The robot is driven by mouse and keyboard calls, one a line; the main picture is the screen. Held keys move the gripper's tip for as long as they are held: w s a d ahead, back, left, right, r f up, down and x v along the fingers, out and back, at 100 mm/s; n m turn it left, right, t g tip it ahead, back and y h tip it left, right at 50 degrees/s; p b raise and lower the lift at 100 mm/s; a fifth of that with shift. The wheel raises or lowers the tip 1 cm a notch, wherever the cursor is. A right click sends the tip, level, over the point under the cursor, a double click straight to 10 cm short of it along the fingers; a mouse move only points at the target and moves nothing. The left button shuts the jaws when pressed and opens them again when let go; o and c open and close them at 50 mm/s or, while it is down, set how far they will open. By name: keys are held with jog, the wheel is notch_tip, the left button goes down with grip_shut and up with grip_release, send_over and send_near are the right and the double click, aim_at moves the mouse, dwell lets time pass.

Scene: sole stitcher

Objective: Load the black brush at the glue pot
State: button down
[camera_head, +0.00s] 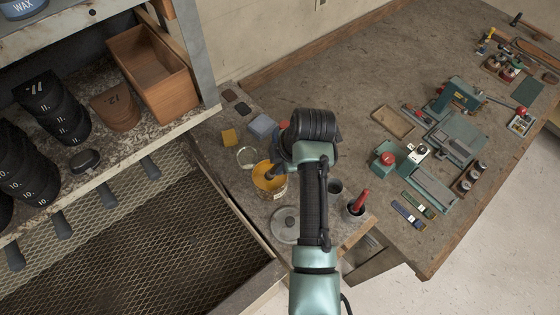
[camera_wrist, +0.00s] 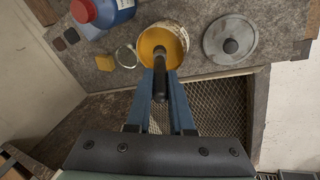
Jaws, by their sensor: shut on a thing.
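The glue pot (camera_head: 262,186) is an open tin with orange-yellow glue on the bench corner; it also shows in the wrist view (camera_wrist: 180,28). The black brush (camera_wrist: 159,86) shows in the wrist view as a dark handle. My gripper (camera_wrist: 166,76) has its two blue fingers shut on this handle, at the near rim of the pot. The brush reaches forward over the pot's opening. Its bristle end is hard to make out, and I cannot tell how deep it sits in the glue. In the head view my arm hides most of the gripper.
A grey round lid (camera_head: 285,224) lies beside the pot. A dark cup (camera_head: 335,187) and a can with a red-handled tool (camera_head: 360,201) stand to the right.

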jog(key=shift+s+f, duration=0.1)
jog(key=shift+f, duration=0.45)
dwell(1.0)
jog(key=shift+r, duration=0.1)
notch_tip(320, 180, up, 7)
jog(key=p, duration=0.5)
jog(key=shift+p, duration=0.35)
dwell(0.7)
